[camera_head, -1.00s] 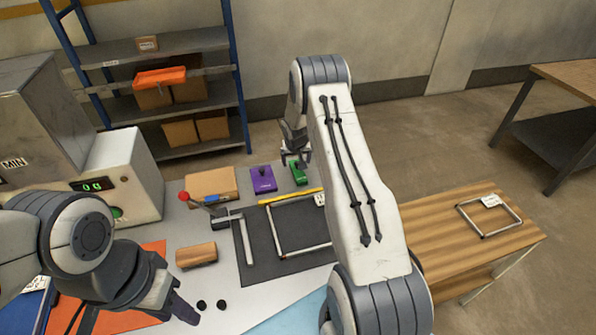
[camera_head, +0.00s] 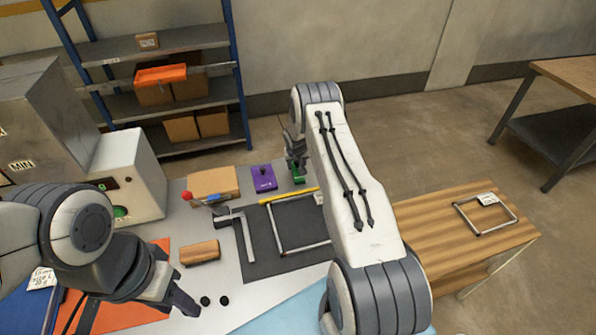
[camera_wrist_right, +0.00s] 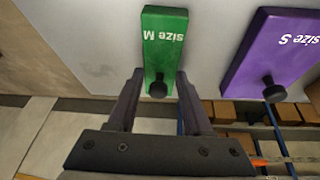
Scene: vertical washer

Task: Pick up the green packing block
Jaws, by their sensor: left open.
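The green packing block (camera_head: 298,177), marked "size M" with a dark knob, lies on the worktable. It also shows in the right wrist view (camera_wrist_right: 164,45). My right gripper (camera_wrist_right: 157,92) is open, with one finger on each side of the block's knob end and a visible gap on both sides. In the head view my right gripper (camera_head: 295,162) is at the block and partly hides its far end. My left gripper (camera_head: 183,301) is open and empty at the lower left, away from the block.
A purple block (camera_head: 263,179), marked "size S" in the wrist view (camera_wrist_right: 275,50), lies just left of the green one. A yellow bar (camera_head: 288,196) and a dark mat (camera_head: 262,262) with a metal frame lie nearer. A cardboard-coloured box (camera_head: 213,183) stands further left.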

